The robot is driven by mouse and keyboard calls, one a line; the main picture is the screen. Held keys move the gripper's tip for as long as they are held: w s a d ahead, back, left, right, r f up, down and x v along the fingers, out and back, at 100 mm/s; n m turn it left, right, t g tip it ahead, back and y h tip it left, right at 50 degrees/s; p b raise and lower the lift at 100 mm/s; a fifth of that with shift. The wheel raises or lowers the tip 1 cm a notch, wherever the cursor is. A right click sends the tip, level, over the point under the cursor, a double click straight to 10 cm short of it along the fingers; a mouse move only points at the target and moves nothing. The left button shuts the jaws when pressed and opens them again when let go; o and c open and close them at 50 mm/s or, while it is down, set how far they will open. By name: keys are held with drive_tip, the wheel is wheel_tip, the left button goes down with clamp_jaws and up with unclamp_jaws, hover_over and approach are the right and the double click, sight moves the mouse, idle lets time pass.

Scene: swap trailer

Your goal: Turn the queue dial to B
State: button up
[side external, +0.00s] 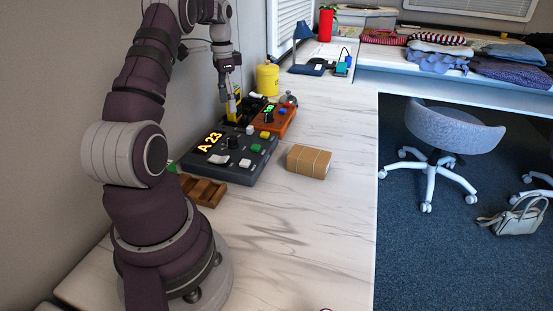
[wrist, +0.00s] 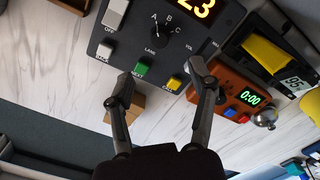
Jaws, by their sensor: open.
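The dark grey queue console (side external: 238,168) lies on the worktop with a lit yellow display (side external: 209,142) reading A 23. Its black round dial (wrist: 160,42) has the letters A, B and C around it and the word LANE below; its white pointer mark appears to face A. The dial also shows in the side view (side external: 233,142). My gripper (wrist: 165,90) is open and empty, its two fingers spread above the console's button edge in the wrist view. In the side view my gripper (side external: 232,108) hangs above the far side of the console, apart from the dial.
Green (wrist: 142,69) and yellow (wrist: 174,84) buttons sit near the dial. The worktop's right side is clear.

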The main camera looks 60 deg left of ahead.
sight(232, 137)
wheel_tip(232, 137, down, 10)
drive_tip(key=shift+r, duration=0.1)
clamp_jaws()
idle(0.5)
